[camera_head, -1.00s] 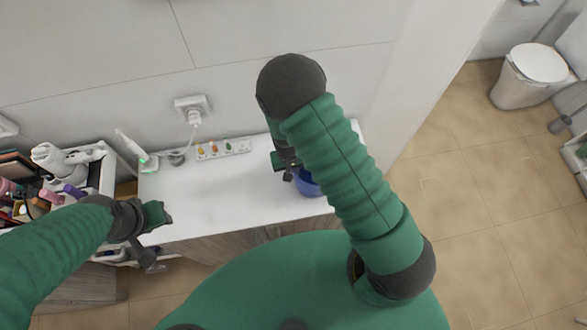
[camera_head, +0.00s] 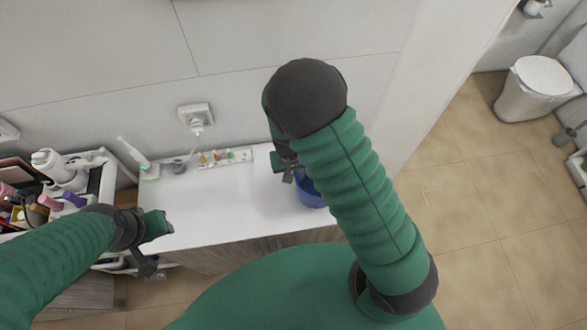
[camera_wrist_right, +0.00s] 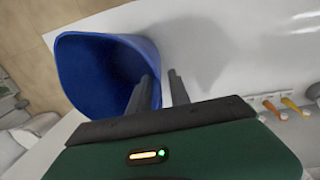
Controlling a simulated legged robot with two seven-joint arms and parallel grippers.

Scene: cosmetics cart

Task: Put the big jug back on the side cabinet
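The big blue jug (camera_head: 309,192) stands on the white cabinet top (camera_head: 215,205), partly hidden behind my right arm. In the right wrist view the jug (camera_wrist_right: 92,70) shows its open mouth, up close at the left of the fingers. My right gripper (camera_head: 287,173) is at the jug's left side. In the right wrist view its two fingers (camera_wrist_right: 163,85) are apart, with the jug's edge close to the left finger. Whether they touch the jug is unclear. My left gripper (camera_head: 158,246) is open and empty at the cabinet's front left edge.
A toothbrush on its stand (camera_head: 146,168) and a strip of small coloured items (camera_head: 226,158) sit at the back of the top. A crowded cart (camera_head: 102,185) is at the left. A wall socket (camera_head: 195,116) is behind. The middle of the top is clear.

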